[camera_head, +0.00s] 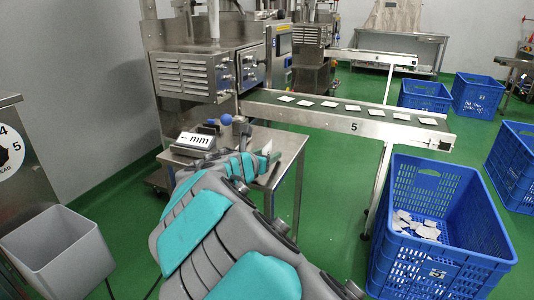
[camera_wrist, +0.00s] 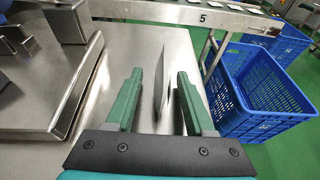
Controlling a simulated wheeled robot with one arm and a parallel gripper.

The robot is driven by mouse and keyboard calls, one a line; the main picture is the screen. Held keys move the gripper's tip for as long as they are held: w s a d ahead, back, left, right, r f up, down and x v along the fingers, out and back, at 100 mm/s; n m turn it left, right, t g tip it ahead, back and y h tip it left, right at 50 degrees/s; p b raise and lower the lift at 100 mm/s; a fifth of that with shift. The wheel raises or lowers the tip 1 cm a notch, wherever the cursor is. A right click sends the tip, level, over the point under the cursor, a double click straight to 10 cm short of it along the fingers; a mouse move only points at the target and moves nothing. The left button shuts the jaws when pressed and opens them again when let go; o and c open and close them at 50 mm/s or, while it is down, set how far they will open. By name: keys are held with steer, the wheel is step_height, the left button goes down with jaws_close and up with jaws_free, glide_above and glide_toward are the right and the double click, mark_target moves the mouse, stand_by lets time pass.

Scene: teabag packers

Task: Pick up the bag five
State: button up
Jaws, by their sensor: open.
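My gripper (camera_wrist: 159,74) is open over the steel table, with its two green fingers apart. A thin pale teabag (camera_wrist: 160,88) stands seen edge-on between the fingers, with gaps showing on both sides. I cannot tell whether it touches the table. In the head view, a small white piece of the bag (camera_head: 267,148) shows by my gripper, and my arm hides much of the area. No number is readable on the bag. Several flat white bags (camera_head: 328,104) lie in a row on the conveyor marked 5 (camera_head: 378,128).
A scale with a display (camera_head: 196,140) sits on the steel table (camera_head: 290,142), left of my gripper. A blue crate marked 5 (camera_head: 425,175) with several bags inside stands to the right, below the conveyor's end. A grey bin (camera_head: 62,250) stands at the left.

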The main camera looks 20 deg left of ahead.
steer(key=shift+c, duration=0.3)
jaws_close()
steer(key=shift+r, duration=0.1)
